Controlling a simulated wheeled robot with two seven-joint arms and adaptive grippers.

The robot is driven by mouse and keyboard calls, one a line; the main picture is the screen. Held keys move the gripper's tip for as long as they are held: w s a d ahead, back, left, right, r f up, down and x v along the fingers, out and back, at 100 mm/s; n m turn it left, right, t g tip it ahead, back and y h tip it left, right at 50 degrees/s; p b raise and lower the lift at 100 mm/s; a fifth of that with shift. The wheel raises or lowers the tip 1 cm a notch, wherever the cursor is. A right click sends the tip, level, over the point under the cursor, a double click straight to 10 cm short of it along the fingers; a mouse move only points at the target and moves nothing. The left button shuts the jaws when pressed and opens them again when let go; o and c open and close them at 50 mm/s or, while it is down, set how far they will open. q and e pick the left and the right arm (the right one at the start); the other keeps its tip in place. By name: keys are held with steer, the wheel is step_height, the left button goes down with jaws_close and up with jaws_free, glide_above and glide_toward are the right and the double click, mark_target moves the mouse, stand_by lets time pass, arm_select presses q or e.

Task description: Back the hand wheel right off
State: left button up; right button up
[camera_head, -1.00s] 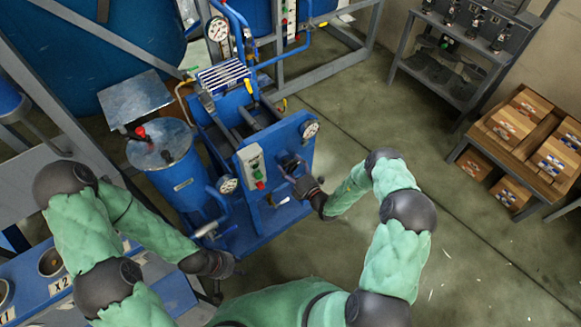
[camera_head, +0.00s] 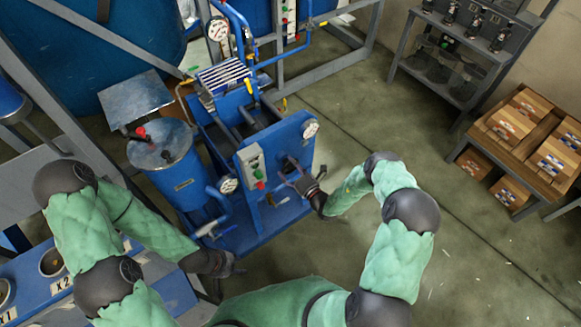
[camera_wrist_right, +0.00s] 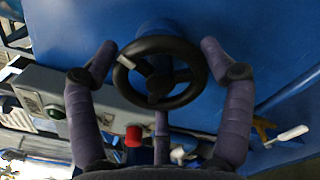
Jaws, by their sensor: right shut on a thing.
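The hand wheel (camera_wrist_right: 160,98) is a black ring with spokes, between the two purple fingers of my right gripper (camera_wrist_right: 158,50) in the right wrist view. The gripper is shut on its rim from both sides. In the head view my right gripper (camera_head: 304,182) is at the front of the blue press-like machine (camera_head: 296,138), and a dark shaft shows between it and the blue plate. The wheel is mostly hidden by the gripper there. My left gripper (camera_head: 226,265) hangs low, left of the machine's base, apart from the wheel; its fingers are too unclear to read.
A grey control box (camera_head: 250,163) with a red button (camera_wrist_right: 133,136) and a green one sits beside the wheel. A gauge (camera_head: 311,128) is on the plate's upper corner. A blue tank (camera_head: 170,170) stands left.

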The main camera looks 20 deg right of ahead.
steer(key=shift+w+d+r+n, duration=0.15)
steer(key=shift+n, duration=0.4)
steer(key=shift+w+d+r+n, duration=0.1)
steer(key=shift+d+r+n, duration=0.05)
steer(key=shift+n, duration=0.4)
steer(key=shift+w+r+n, duration=0.15)
steer(key=shift+r+n, duration=0.05)
steer(key=shift+n, duration=0.2)
steer(key=o, duration=1.1)
steer(key=shift+c, duration=0.2)
steer(key=shift+f, duration=0.1)
steer(key=shift+s+d+f, duration=0.1)
steer(key=shift+s+f, duration=0.05)
steer(key=shift+s, duration=0.5)
steer(key=v, duration=1.1)
